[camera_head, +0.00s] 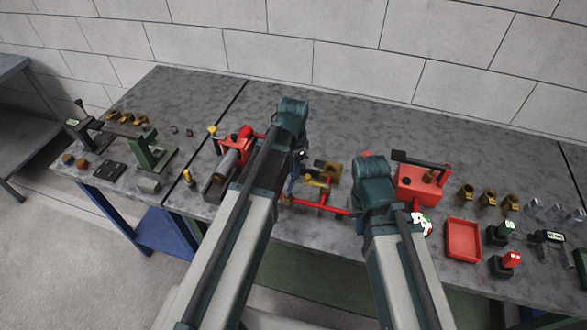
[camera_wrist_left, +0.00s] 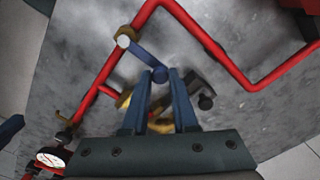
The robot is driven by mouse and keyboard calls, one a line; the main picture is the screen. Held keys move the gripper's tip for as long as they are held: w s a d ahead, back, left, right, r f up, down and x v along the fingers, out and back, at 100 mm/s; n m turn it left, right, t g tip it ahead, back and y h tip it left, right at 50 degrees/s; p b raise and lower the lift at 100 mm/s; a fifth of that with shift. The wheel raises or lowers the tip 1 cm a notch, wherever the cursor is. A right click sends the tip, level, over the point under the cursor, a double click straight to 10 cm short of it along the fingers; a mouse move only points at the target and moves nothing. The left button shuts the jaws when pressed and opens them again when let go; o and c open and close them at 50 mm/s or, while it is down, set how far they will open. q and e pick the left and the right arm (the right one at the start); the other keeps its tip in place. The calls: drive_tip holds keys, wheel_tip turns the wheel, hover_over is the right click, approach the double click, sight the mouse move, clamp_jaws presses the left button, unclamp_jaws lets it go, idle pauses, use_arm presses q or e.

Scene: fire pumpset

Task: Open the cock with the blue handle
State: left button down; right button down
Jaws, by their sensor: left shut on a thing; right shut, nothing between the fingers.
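In the left wrist view, the blue handle (camera_wrist_left: 143,56) slants down and to the right from a brass cock body (camera_wrist_left: 124,34) on a red pipe (camera_wrist_left: 101,78). Its rounded end sits between the tips of my left gripper (camera_wrist_left: 160,84), which is shut on it. In the head view, my left gripper (camera_head: 297,170) is small and dark beside the red pipework (camera_head: 318,203), under my left arm; the handle is hard to make out there. My right arm reaches over the bench to the right of the pipework, and its gripper is hidden.
A pump with a red body (camera_head: 236,143) is left of the pipework. A red tank (camera_head: 420,183), a red tray (camera_head: 462,240) and several brass fittings (camera_head: 487,198) are on the right. A gauge (camera_wrist_left: 50,159) shows in the wrist view. The grey bench top (camera_head: 200,95) is clear toward the wall.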

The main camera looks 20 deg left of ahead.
use_arm(q)
drive_tip(key=shift+a, duration=0.1)
drive_tip(key=shift+s+a+n, duration=0.95)
drive_tip(key=shift+a+n, duration=0.05)
drive_tip(key=shift+n, duration=2)
drive_tip(key=shift+s+a+n, duration=0.95)
drive_tip(key=shift+s+n, duration=0.05)
drive_tip(key=shift+n, duration=2)
drive_tip(key=shift+s+a+n, duration=0.95)
drive_tip(key=shift+a+n, duration=0.05)
drive_tip(key=shift+n, duration=2)
drive_tip(key=c, duration=0.7)
unclamp_jaws()
drive_tip(key=shift+r, duration=0.1)
